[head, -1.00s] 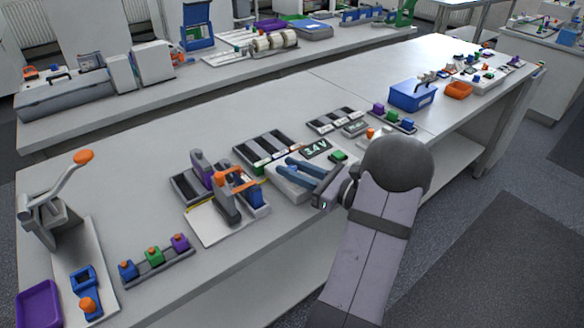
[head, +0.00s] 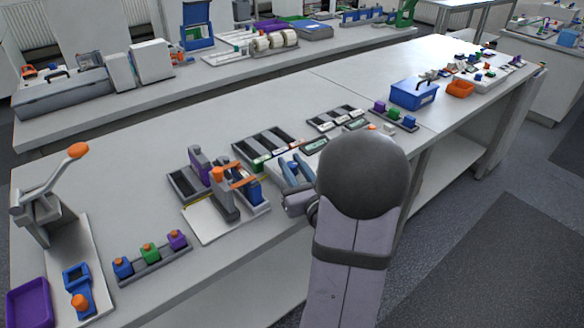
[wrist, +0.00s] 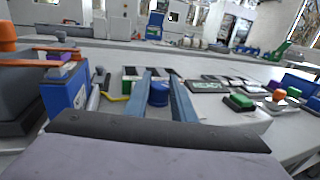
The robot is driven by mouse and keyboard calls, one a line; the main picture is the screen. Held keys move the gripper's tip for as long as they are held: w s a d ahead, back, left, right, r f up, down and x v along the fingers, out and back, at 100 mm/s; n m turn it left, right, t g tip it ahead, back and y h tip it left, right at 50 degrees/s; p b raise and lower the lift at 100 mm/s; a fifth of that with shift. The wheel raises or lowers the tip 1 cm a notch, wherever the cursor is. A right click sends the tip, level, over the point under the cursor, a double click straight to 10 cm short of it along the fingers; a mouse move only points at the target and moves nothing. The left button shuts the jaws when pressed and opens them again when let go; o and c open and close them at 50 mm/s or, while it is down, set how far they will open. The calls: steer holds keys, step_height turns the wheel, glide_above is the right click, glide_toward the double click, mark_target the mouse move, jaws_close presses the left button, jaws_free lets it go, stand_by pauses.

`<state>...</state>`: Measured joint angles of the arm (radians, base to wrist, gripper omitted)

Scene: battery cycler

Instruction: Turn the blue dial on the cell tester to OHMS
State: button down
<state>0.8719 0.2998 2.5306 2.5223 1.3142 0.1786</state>
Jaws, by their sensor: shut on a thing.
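The cell tester is a pale, low box (wrist: 225,112) on the bench, with a dark display (wrist: 209,87) and a green button (wrist: 239,102) on top. In the head view its display (head: 316,145) is too small to read surely. The blue dial (wrist: 158,95) is a short, upright cylinder. My gripper (wrist: 162,78) has its two blue fingers on either side of the dial, shut on it. In the head view the blue fingers of my gripper (head: 297,168) are over the tester, and my arm hides the dial and the button. The dial's markings are not legible.
A fixture with an orange lever (head: 236,182) and blue block stands close left of my gripper. Dark-slotted trays (head: 264,145) lie behind the tester. A rack of coloured knobs (head: 396,116) and a blue bin (head: 413,94) are to the right.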

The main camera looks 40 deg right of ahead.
mark_target(294, 169)
stand_by(0.4)
steer(key=c, duration=1.5)
jaws_free()
steer(key=p, duration=0.3)
steer(key=shift+s+r, duration=0.15)
steer(key=shift+s, duration=0.15)
steer(key=shift+s+a+p, duration=0.15)
steer(key=shift+s+p, duration=0.15)
steer(key=shift+p, duration=0.75)
steer(key=p+v, duration=0.2)
steer(key=p, duration=0.3)
steer(key=shift+s+p, duration=0.15)
steer(key=shift+p, duration=0.2)
steer(key=p, duration=0.1)
steer(key=s+p, duration=0.1)
steer(key=shift+s+a+p, duration=0.2)
steer(key=shift+a+p, duration=0.05)
steer(key=shift+p, duration=0.05)
steer(key=shift+p+v, duration=0.55)
steer(key=shift+v, duration=0.6)
steer(key=shift+a, duration=0.1)
